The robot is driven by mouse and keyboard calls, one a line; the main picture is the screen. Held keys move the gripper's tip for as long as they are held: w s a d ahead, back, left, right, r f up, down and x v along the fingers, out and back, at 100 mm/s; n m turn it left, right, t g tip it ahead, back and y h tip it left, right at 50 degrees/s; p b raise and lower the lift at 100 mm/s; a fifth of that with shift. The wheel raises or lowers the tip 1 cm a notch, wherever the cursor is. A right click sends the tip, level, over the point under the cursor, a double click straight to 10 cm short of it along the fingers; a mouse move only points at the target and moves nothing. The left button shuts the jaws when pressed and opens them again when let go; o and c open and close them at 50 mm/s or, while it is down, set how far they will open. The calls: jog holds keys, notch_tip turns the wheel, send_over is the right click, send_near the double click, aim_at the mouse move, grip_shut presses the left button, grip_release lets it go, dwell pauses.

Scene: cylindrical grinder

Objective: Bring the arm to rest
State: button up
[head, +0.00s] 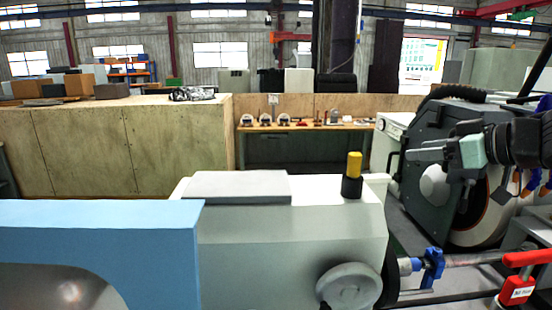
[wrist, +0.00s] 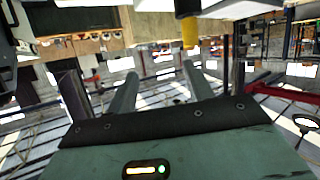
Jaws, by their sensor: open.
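My gripper (head: 413,150) is at the right in the head view, held in the air in front of the large grinding wheel housing. Its grey fingers point left, and its pale green body and dark wrist lie behind them. In the wrist view the fingers of my gripper (wrist: 160,70) stand apart with nothing between them. The wrist picture appears upside down. The grinder's grey headstock (head: 290,240) is left of and below my gripper. On it stands a black post with a yellow cap (head: 354,165), which also shows as a yellow cap (wrist: 189,32) beyond the fingers.
The wheel housing (head: 435,160) is close behind my gripper. A blue clamp (head: 432,266) and a red part (head: 519,288) sit at lower right. A blue cover (head: 100,240) fills the lower left. A workbench (head: 300,127) with small items stands at the back, beside wooden panels (head: 80,150).

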jog(key=s+d+f+m+g+h, duration=0.2)
jog(key=f+m+h, duration=0.15)
jog(key=f, duration=0.35)
jog(key=s+d+f+m+g+h, duration=0.2)
jog(key=f+m+h, duration=0.1)
jog(key=f+h, duration=0.25)
jog(key=s+a+f+g+y, duration=0.1)
jog(key=s+a+f+g, duration=0.15)
jog(key=s+f, duration=0.2)
jog(key=s+a+f+g+y, duration=0.1)
jog(key=s+a+f+g, duration=0.15)
jog(key=s, duration=0.35)
jog(key=s+a+f+n+g+b, duration=0.1)
jog(key=s+a+f+n+b, duration=0.2)
jog(key=s+a+f+b, duration=0.2)
jog(key=s+a+f+n+g+b, duration=0.1)
jog(key=s+a+f+n+b, duration=0.3)
jog(key=a, duration=0.8)
jog(key=s+b, duration=0.2)
jog(key=s, duration=0.2)
jog(key=shift+f+g+b, duration=0.35)
jog(key=shift+g+b, duration=0.05)
